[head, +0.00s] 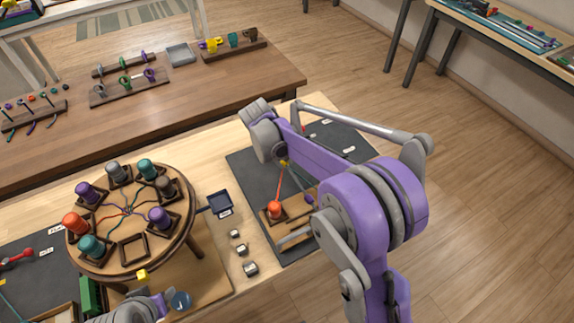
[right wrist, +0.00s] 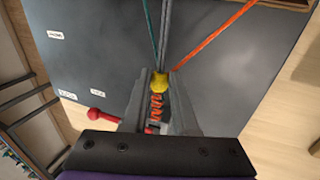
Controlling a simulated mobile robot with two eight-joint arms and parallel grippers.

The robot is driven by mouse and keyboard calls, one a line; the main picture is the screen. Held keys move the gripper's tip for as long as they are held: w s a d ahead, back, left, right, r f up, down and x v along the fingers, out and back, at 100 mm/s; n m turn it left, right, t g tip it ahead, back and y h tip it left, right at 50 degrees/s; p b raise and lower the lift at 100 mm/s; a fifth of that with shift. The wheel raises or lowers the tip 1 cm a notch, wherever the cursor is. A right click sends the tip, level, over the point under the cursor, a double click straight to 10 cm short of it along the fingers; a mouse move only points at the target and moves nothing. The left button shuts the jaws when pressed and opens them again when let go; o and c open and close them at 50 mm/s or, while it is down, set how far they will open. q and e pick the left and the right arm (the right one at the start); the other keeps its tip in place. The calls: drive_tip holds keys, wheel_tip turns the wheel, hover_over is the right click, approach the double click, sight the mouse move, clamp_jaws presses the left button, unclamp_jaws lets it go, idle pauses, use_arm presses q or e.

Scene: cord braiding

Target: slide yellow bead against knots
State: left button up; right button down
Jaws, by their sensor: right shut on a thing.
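In the right wrist view, the yellow bead (right wrist: 159,83) sits between the fingertips of my right gripper (right wrist: 160,92), which is shut on it. An orange knotted stretch of cord (right wrist: 156,106) lies between the fingers just behind the bead; I cannot tell whether they touch. A teal cord (right wrist: 150,28), a grey cord and an orange cord (right wrist: 215,34) fan out from the bead's other side. In the head view, the bead (head: 284,163) shows small beside my purple right arm, which hides the fingertips. My left gripper (head: 140,305) is at the bottom edge, its fingers unclear.
A dark mat (head: 248,165) lies under the right-hand work, with an orange spool (head: 275,210) on a wooden stand. A red pin (right wrist: 103,116) lies close to the right gripper. A round braiding stand (head: 105,262) with several spools stands left. Small metal blocks (head: 250,268) lie between.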

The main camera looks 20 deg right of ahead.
drive_tip(key=c, duration=0.7)
unclamp_jaws()
drive_tip(key=v, duration=1)
drive_tip(key=shift+a+r, duration=0.1)
drive_tip(key=shift+r, duration=0.3)
drive_tip(key=shift+s, duration=0.15)
drive_tip(key=s+f+t+y, duration=0.1)
drive_tip(key=s+f, duration=0.1)
drive_tip(key=s, duration=0.6)
drive_tip(key=s+a+f+t+y, duration=0.1)
drive_tip(key=s+f+t, duration=0.1)
drive_tip(key=s, duration=0.7)
drive_tip(key=s+f+m+t+y, duration=0.1)
drive_tip(key=s+f+t, duration=0.1)
drive_tip(key=s, duration=0.6)
drive_tip(key=shift+s+a+y, duration=0.2)
drive_tip(key=shift+a+y, duration=0.1)
drive_tip(key=shift+a, duration=0.05)
